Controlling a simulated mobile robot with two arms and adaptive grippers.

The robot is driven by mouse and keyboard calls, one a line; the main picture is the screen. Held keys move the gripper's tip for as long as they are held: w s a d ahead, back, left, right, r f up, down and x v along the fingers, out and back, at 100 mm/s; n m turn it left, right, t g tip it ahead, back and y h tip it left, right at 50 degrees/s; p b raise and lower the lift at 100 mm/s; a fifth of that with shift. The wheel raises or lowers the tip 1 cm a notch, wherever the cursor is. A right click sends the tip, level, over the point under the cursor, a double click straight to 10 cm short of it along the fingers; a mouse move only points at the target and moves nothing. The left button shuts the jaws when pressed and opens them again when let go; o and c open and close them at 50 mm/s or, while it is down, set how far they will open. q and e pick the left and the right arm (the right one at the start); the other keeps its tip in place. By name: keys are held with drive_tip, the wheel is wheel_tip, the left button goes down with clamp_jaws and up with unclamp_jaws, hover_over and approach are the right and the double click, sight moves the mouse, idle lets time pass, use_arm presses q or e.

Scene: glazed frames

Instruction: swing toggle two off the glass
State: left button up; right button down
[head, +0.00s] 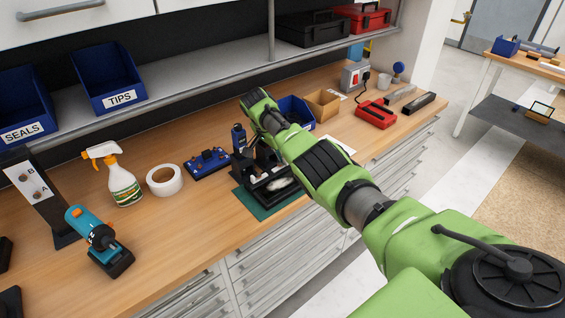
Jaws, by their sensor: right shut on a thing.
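A dark frame (283,186) lies on a green mat (258,207) on the wooden bench, with a pale, shiny patch of glass (280,184) inside it. My right arm reaches over it from the lower right. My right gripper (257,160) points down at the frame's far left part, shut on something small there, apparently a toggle. The arm and dark gripper hide most of that side. I cannot make out the toggles one by one, nor which is toggle two. My left gripper is out of view.
Left of the mat are a blue rack (207,164), a tape roll (164,180), a spray bottle (122,183) and a drill (98,240). Behind my arm are a blue bin (297,112) and a cardboard box (323,104). Bench is clear in front left of the mat.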

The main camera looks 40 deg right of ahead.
sight(273, 170)
drive_tip(key=shift+m+b, duration=0.3)
drive_tip(key=shift+b, duration=0.05)
idle(0.3)
drive_tip(key=c, duration=2.1)
unclamp_jaws()
drive_tip(key=shift+d, duration=0.1)
drive_tip(key=shift+r, duration=0.1)
drive_tip(key=v, duration=1.1)
drive_tip(key=shift+w+r, duration=0.1)
drive_tip(key=shift+r, duration=0.3)
